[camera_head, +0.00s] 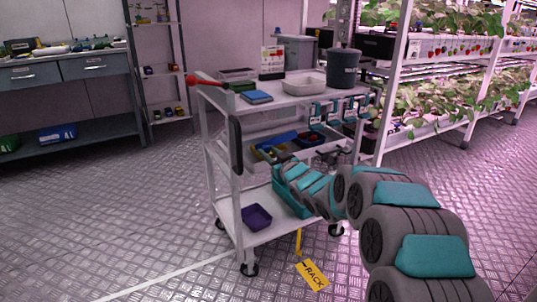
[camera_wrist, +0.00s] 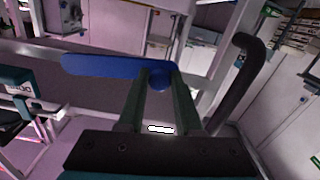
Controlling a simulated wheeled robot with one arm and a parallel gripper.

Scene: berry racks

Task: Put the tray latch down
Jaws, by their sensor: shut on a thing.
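The tray latch is a blue elongated piece (camera_wrist: 112,66) with a round end, seen in the wrist view. My gripper (camera_wrist: 160,77) has its two dark green fingers shut on it near that round end. The long part sticks out to the left of the fingers, in the air. In the head view a blue elongated piece (camera_head: 280,140), which looks like the same latch, shows at the cart's middle level, beyond my arm. My arm hides the fingers in the head view.
The white cart (camera_head: 270,99) carries a white basin (camera_head: 304,86), a dark bucket (camera_head: 343,68) and a blue item (camera_head: 256,97) on top. A purple bin (camera_head: 256,217) sits on its bottom shelf. A dark curved handle (camera_wrist: 238,85) rises right of my fingers. Berry racks (camera_head: 396,85) stand right.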

